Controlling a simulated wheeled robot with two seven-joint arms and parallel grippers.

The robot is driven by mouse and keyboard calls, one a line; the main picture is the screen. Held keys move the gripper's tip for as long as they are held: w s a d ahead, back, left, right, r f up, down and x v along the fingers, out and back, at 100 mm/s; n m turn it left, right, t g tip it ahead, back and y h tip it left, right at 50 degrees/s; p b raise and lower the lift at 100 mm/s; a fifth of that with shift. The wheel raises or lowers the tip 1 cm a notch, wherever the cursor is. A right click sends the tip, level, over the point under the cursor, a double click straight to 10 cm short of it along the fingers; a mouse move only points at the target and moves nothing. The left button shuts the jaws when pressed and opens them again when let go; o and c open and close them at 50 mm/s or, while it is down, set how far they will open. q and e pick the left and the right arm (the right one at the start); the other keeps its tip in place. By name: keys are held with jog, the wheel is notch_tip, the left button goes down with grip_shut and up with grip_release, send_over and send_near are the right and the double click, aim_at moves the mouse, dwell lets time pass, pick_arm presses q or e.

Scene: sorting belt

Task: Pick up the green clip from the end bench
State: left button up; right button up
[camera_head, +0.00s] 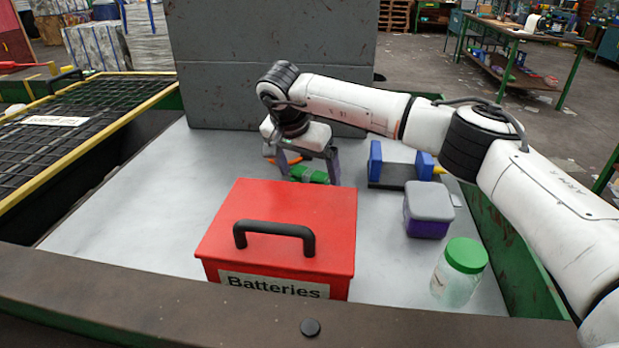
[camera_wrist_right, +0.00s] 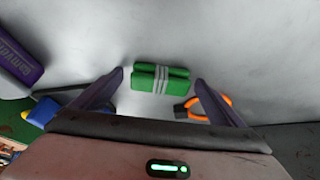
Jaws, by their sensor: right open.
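The green clip (camera_head: 309,175) lies on the grey bench top (camera_head: 140,190) behind the red box, and it is partly hidden by my right gripper in the head view. In the right wrist view the green clip (camera_wrist_right: 161,78) shows whole, with pale bands around its middle. My right gripper (camera_head: 306,178) is open above it, and in the wrist view its fingertips (camera_wrist_right: 160,77) stand on either side of the clip with gaps. I cannot tell how high they are above the bench. My left gripper is not in view.
An orange-handled tool (camera_wrist_right: 196,107) lies close beside the clip. A red Batteries box (camera_head: 320,205) stands in front. A blue clamp-like thing (camera_head: 400,172), a purple box with grey lid (camera_head: 428,205) and a green-lidded jar (camera_head: 461,268) stand right. A grey panel (camera_head: 270,90) rises behind.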

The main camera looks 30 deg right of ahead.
jog(key=shift+c, duration=0.4)
jog(key=c, duration=1.1)
jog(key=shift+o, duration=0.2)
jog(key=shift+r, duration=0.1)
